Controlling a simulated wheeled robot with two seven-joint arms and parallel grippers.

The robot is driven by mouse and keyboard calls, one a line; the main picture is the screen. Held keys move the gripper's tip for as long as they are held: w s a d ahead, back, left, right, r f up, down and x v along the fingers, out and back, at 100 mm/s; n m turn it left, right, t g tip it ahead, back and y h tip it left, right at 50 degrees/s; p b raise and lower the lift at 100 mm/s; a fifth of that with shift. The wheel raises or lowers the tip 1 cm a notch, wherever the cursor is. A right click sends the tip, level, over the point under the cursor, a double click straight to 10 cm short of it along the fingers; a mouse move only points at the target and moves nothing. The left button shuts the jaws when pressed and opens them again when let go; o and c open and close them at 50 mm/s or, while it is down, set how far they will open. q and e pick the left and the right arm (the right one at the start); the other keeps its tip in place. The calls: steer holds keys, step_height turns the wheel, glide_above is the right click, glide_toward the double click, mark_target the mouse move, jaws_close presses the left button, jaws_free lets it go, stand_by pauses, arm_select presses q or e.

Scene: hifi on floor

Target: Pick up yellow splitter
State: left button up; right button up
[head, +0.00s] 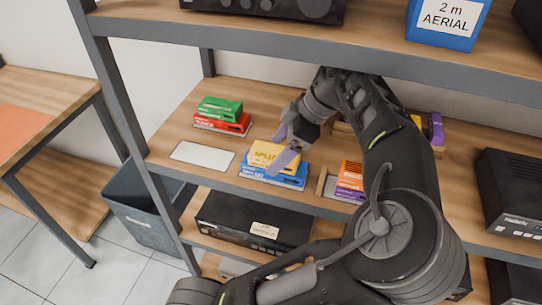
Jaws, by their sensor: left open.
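The yellow splitter box (261,156) lies on top of a blue box (262,178) on the middle shelf. My left gripper (281,148) reaches in over the shelf with its jaws open. Its pale purple fingers are at the right side of the yellow splitter and overlap it in the picture. I cannot tell whether they touch it. Part of the splitter's label is hidden by a finger. My right gripper is not in view.
On the same shelf, a green box (220,108) sits on a red box (222,125), a white card (202,155) lies to the left, and orange and purple boxes (350,177) stand to the right. The upper shelf (300,38) hangs above. A grey bin (140,205) stands below.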

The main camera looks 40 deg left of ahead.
arm_select(q)
steer(key=shift+f+b, duration=0.25)
steer(key=shift+b, duration=0.1)
stand_by(0.7)
stand_by(0.3)
steer(key=c, duration=1.8)
steer(key=shift+o, duration=0.2)
steer(key=shift+r, duration=0.15)
